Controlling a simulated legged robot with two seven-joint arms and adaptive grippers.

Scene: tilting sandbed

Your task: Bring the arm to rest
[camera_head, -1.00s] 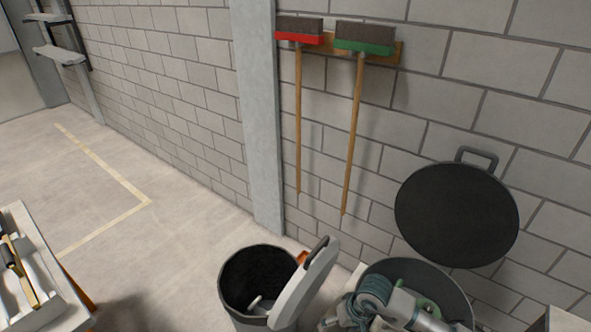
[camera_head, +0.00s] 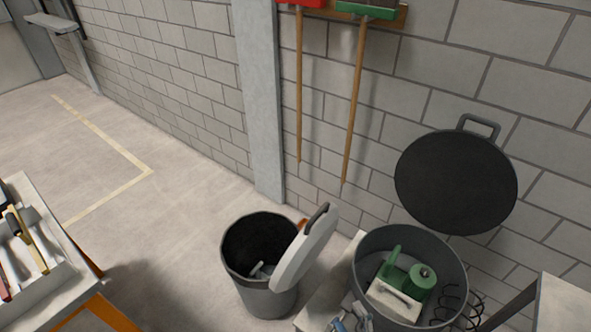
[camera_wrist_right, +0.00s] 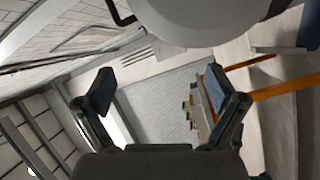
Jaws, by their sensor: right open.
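My right gripper (camera_head: 350,318) shows only in part at the bottom edge of the head view, in front of the large grey bin. In the right wrist view its two fingers (camera_wrist_right: 160,88) are spread well apart with nothing between them. A large pale rounded shape (camera_wrist_right: 205,15) lies beyond the fingers at the top of that view. My left gripper is in neither view.
The large round grey bin (camera_head: 361,258) holds a green device (camera_head: 405,278). Its black lid (camera_head: 455,182) stands up behind it. A smaller bin (camera_head: 266,302) with its pale lid (camera_head: 306,250) tilted open stands to the left. A workbench (camera_head: 75,298) with tools is far left.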

